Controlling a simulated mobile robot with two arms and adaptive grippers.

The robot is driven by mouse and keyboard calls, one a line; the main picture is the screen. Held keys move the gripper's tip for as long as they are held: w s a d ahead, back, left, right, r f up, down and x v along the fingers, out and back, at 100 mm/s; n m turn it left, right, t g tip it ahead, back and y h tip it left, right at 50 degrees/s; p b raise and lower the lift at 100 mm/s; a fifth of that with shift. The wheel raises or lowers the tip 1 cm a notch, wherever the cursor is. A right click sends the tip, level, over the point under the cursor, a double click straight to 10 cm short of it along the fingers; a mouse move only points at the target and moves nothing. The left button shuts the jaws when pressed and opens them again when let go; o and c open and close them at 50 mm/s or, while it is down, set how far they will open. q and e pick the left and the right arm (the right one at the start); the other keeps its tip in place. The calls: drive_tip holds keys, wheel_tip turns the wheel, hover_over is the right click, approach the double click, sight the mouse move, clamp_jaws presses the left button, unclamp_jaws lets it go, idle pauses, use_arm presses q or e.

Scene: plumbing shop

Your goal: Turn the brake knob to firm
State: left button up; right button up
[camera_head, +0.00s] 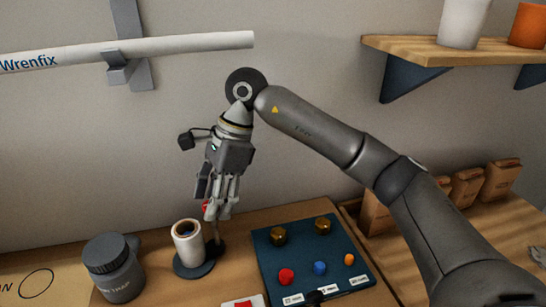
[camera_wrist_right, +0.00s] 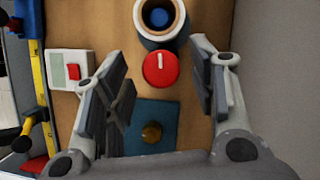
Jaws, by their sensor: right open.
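A red knob with a white line (camera_wrist_right: 160,68) shows in the wrist view, between my open fingers; the line points up toward the mug. My right gripper (camera_head: 218,212) points down there, open and holding nothing. In the wrist view its fingers (camera_wrist_right: 160,100) are on both sides, apart from the red knob. A blue panel (camera_head: 262,262) carries brass knobs (camera_head: 323,226), a red knob (camera_head: 286,276), a blue knob (camera_head: 319,268) and an orange knob (camera_head: 349,260). Its labels are unreadable. My left gripper is out of view.
A white mug (camera_head: 187,243) stands close to my right gripper. A dark jar (camera_head: 115,270) is at the left. A white box with a red switch (camera_head: 243,302) lies in front. The wall is behind; a wooden shelf (camera_head: 450,48) is upper right.

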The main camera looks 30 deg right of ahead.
use_arm(q)
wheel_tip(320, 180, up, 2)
drive_tip(key=shift+p, duration=0.45)
use_arm(e)
drive_tip(key=d+r, duration=0.4)
drive_tip(key=d, duration=0.9)
drive_tip(key=shift+w+d+r, duration=0.15)
drive_tip(key=shift+w+d, duration=0.25)
